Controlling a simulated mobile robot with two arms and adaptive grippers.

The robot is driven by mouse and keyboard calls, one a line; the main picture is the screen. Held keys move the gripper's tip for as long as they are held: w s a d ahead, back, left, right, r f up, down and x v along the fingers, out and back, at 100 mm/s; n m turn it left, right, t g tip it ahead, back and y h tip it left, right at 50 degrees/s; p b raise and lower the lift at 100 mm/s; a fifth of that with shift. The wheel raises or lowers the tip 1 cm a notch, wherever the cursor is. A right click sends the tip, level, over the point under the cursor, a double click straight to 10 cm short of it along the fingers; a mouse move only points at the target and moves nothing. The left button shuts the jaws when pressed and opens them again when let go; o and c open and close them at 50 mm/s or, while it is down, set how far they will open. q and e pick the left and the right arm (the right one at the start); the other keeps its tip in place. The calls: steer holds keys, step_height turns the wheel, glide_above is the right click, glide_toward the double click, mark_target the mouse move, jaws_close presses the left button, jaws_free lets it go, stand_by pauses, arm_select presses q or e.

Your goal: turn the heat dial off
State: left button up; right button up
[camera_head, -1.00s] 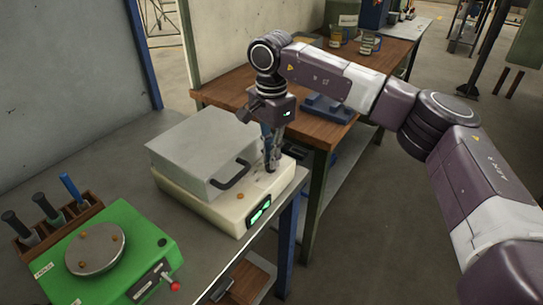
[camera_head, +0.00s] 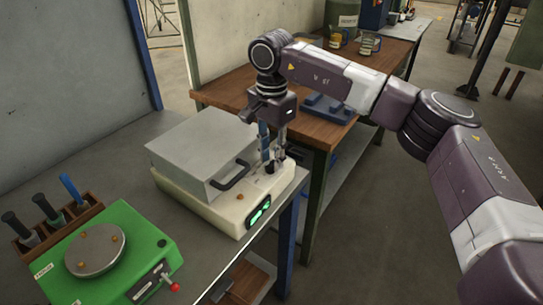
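The furnace is a cream base unit (camera_head: 232,213) with a grey metal lid (camera_head: 195,145) that is down and has a black handle (camera_head: 231,176). The heat dial (camera_head: 270,168) is a small dark knob on the base's top, right of the lid, and is partly hidden by my fingers. My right gripper (camera_head: 274,161) points down at the dial, its two fingers visibly apart. Its fingertips are at the knob; I cannot tell if they touch it. A lit green display (camera_head: 260,211) is on the base's front. My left gripper is not in view.
A green device (camera_head: 125,255) with a round plate and a red-tipped lever (camera_head: 174,287) stands at the front left. A wooden rack (camera_head: 55,226) holds several tools behind it. A wooden table (camera_head: 230,90) stands behind the furnace.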

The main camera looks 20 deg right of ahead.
mark_target(272, 162)
step_height(272, 162, up, 12)
stand_by(0.6)
steer(key=shift+s+f, duration=0.1)
steer(key=shift+f, duration=0.05)
stand_by(0.3)
